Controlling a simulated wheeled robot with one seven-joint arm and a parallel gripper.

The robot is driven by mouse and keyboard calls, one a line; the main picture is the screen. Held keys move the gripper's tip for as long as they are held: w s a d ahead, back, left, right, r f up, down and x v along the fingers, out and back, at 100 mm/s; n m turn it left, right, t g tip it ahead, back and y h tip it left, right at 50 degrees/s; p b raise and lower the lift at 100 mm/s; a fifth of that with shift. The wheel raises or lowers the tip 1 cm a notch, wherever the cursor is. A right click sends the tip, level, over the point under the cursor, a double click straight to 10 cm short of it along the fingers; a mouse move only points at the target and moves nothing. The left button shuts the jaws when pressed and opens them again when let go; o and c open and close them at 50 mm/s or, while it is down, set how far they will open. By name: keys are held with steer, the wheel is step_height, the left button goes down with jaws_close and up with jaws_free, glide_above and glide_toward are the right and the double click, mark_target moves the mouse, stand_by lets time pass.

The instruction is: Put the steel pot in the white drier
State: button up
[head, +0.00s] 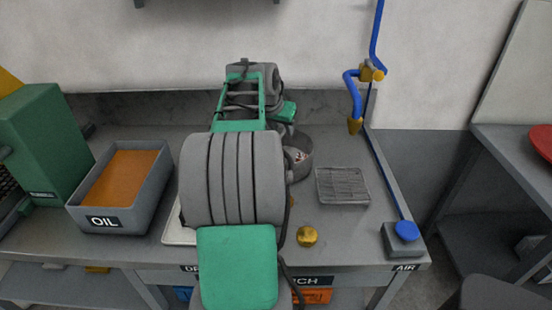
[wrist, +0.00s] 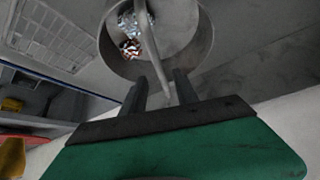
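The steel pot (head: 307,168) stands on the bench behind my arm, partly hidden by it. In the wrist view the pot (wrist: 204,45) shows at the top, with small shiny and red-and-white bits inside. A thin pale rod, perhaps its handle (wrist: 150,45), runs across its mouth. My gripper (wrist: 160,88) has its two dark fingers apart beside the pot's rim. The rod's lower end lies between them, with gaps showing; contact is unclear. In the head view my arm hides the fingers. The white drier, seemingly the pale tray (head: 172,235), is mostly hidden by my arm.
A grey bin marked OIL (head: 103,221) and a green box (head: 48,140) stand at left. A wire rack (head: 342,186) lies right of the pot. A brass piece (head: 307,236) is near the front edge. A blue-knobbed AIR block (head: 404,240) and pipe stand at right.

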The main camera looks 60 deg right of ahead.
steer(key=x, duration=0.6)
steer(key=shift+w+d+f+p, duration=0.15)
steer(key=shift+w+f+p, duration=0.05)
steer(key=shift+f+p, duration=0.2)
steer(key=shift+c, duration=0.2)
jaws_close()
steer(key=shift+r, duration=0.15)
stand_by(0.6)
